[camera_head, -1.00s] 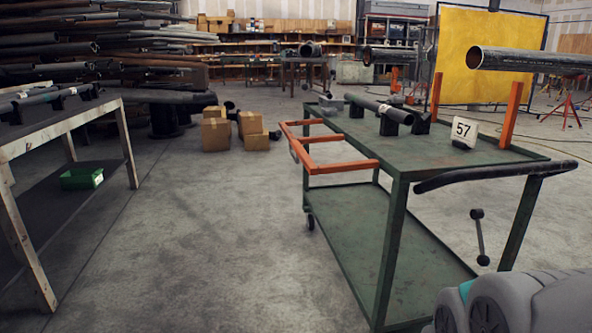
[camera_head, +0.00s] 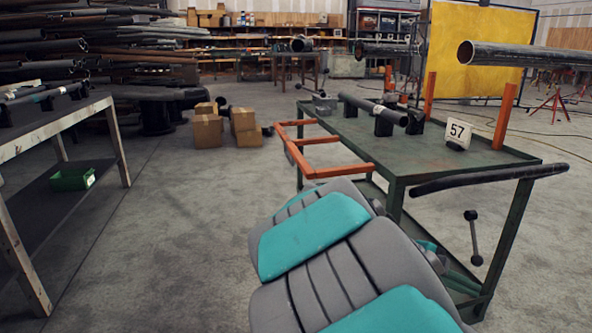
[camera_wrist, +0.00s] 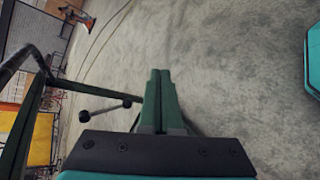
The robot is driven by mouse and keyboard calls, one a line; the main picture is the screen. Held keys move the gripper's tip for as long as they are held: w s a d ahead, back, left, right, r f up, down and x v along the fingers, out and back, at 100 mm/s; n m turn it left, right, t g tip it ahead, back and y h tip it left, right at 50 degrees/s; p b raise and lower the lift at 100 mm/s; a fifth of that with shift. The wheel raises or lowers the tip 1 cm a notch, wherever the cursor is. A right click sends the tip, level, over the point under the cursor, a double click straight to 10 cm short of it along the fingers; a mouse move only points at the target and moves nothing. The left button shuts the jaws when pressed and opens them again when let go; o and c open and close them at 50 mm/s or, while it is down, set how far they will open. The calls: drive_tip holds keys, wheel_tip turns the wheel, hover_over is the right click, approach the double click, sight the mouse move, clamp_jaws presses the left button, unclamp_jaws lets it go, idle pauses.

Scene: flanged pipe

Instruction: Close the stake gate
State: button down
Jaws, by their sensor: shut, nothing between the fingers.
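The stake gate, an orange bar frame (camera_head: 318,165), sticks out from the left side of the green cart (camera_head: 420,150) in the head view. It stands swung away from the cart top. Its lower near end lies close to my grey and teal arm. Two upright orange stakes (camera_head: 505,115) stand on the cart's right side. In the wrist view my gripper (camera_wrist: 160,72) shows two green fingers pressed together, with nothing between them, over the concrete floor. The gate cannot be made out in the wrist view.
A black push handle (camera_head: 490,178) and a dark dumbbell-shaped bar (camera_head: 473,238) are at the cart's near end. A pipe (camera_head: 375,108) and a sign marked 57 (camera_head: 458,134) sit on top. Cardboard boxes (camera_head: 208,130) and a workbench (camera_head: 115,140) stand left. Floor between is clear.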

drive_tip(key=w+a+r+n+t+h+p, duration=0.1)
drive_tip(key=w+a+r+n+t+h, duration=0.15)
drive_tip(key=w+a+n+t, duration=0.8)
drive_tip(key=w+a+r+n+t+h+p, duration=0.1)
drive_tip(key=w+a+r+n+t+h, duration=0.15)
drive_tip(key=w+a+n+t, duration=0.75)
drive_tip(key=w+a+f+n+t+y, duration=0.4)
drive_tip(key=n+y, duration=0.3)
drive_tip(key=y, duration=0.6)
drive_tip(key=w+a+f+n+t+y, duration=0.1)
drive_tip(key=a+f+n+y, duration=0.45)
drive_tip(key=y, duration=0.75)
drive_tip(key=w+a+r, duration=0.1)
drive_tip(key=w+r, duration=0.2)
drive_tip(key=r, duration=0.3)
drive_tip(key=w+a+r+b, duration=0.1)
drive_tip(key=w+r, duration=0.2)
drive_tip(key=r, duration=0.2)
drive_tip(key=shift+w+a+r+n, duration=0.3)
drive_tip(key=shift+w+r+n, duration=0.05)
drive_tip(key=shift+n, duration=0.05)
drive_tip(key=shift+r+m+h, duration=0.1)
drive_tip(key=shift+m+h, duration=0.2)
